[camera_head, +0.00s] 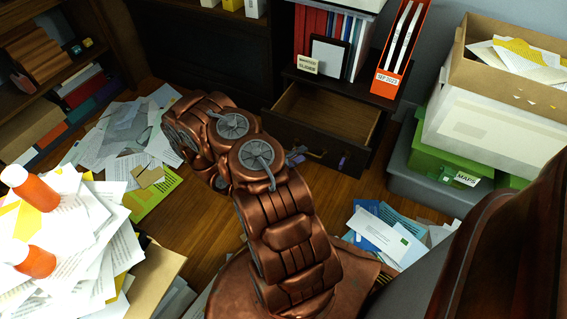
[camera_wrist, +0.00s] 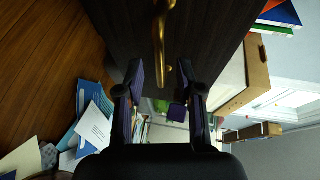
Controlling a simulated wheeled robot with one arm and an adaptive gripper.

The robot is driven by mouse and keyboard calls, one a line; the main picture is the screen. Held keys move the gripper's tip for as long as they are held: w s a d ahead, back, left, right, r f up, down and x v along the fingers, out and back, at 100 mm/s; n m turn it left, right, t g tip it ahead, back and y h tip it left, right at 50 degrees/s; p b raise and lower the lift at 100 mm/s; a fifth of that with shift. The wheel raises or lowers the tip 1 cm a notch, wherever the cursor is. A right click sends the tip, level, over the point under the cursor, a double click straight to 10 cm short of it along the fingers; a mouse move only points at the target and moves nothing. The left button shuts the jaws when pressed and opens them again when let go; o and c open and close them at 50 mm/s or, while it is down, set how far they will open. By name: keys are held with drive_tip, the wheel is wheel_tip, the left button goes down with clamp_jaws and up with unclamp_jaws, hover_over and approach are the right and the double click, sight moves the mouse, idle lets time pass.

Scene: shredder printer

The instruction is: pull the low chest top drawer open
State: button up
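The low chest (camera_head: 298,76) is dark wood and stands at the back, right of centre. Its top drawer (camera_head: 325,112) is pulled out, and its empty brown inside shows from above. A brass handle (camera_wrist: 160,35) is on the dark drawer front in the wrist view. My gripper (camera_wrist: 161,72) is open, with its two dark fingers apart on either side of the handle's lower end. I cannot tell whether a finger touches the handle. In the head view my copper arm hides much of the gripper at the drawer front.
Binders, a small sign and an orange file holder (camera_head: 401,48) stand on the chest. Green and grey boxes (camera_head: 440,150) are to its right. Papers (camera_head: 392,236) litter the floor at front right and left. A paper pile with orange bottles (camera_head: 34,190) is at far left.

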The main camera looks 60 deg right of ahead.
drive_tip(key=v, duration=0.9)
drive_tip(key=shift+d, duration=0.1)
idle(0.5)
drive_tip(key=s+a+r+m+g+y+p, duration=0.25)
drive_tip(key=r+m+p, duration=0.55)
drive_tip(key=r, duration=1)
drive_tip(key=s+a+r+m+g+y+p, duration=0.1)
drive_tip(key=a+r+m+g+y+p, duration=0.15)
drive_tip(key=r+m+p, duration=1.05)
drive_tip(key=s+a+r+m+t+y+p, duration=0.2)
drive_tip(key=s+a+r+m+y+p, duration=0.1)
drive_tip(key=a+r, duration=0.6)
drive_tip(key=s+a+r+m+t+y+p, duration=0.3)
drive_tip(key=a+r, duration=0.6)
drive_tip(key=r, duration=0.6)
drive_tip(key=s+a+r+m+t+y+p, duration=0.2)
drive_tip(key=a+r+m+p, duration=0.4)
drive_tip(key=r, duration=0.7)
drive_tip(key=s+a+y+p, duration=0.1)
drive_tip(key=a+y+p, duration=0.1)
drive_tip(key=a, duration=0.1)
drive_tip(key=shift+a+m+t, duration=0.3)
drive_tip(key=shift+a, duration=0.1)
drive_tip(key=shift+d+r, duration=0.1)
drive_tip(key=shift+d, duration=0.05)
